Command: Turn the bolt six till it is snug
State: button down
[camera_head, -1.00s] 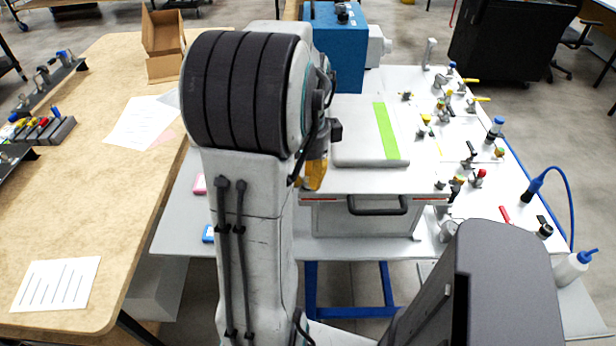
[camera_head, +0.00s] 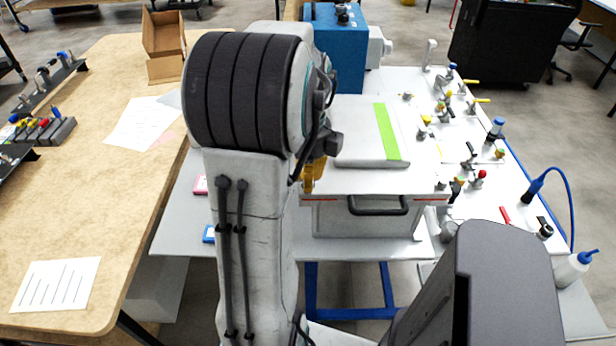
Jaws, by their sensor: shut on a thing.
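My gripper (camera_head: 309,184) shows as a yellow part beside my large arm joint, over the near left edge of the white analyser top. It is shut, but what it holds is hidden from this view. Bolt six cannot be made out; my arm and gripper cover the spot around the fingertips. The analyser assembly (camera_head: 350,185) has a white top with a grey lid plate (camera_head: 365,150) bearing a green strip, and a dark handle (camera_head: 377,207) on its front.
A blue box unit (camera_head: 337,50) stands behind the plate. Several valves and fittings crowd the white table's right side, with a wash bottle (camera_head: 572,268) at its near right. A wooden table (camera_head: 120,220) on the left holds papers and an open cardboard box (camera_head: 163,40).

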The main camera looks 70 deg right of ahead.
jog(key=shift+d+r+m, duration=0.15)
jog(key=shift+d+m, duration=0.1)
jog(key=shift+m, duration=0.15)
jog(key=c, duration=1.3)
grip_release()
jog(key=shift+w, duration=0.15)
jog(key=shift+o, duration=0.8)
jog(key=shift+a, duration=0.1)
notch_tip(320, 180, up, 12)
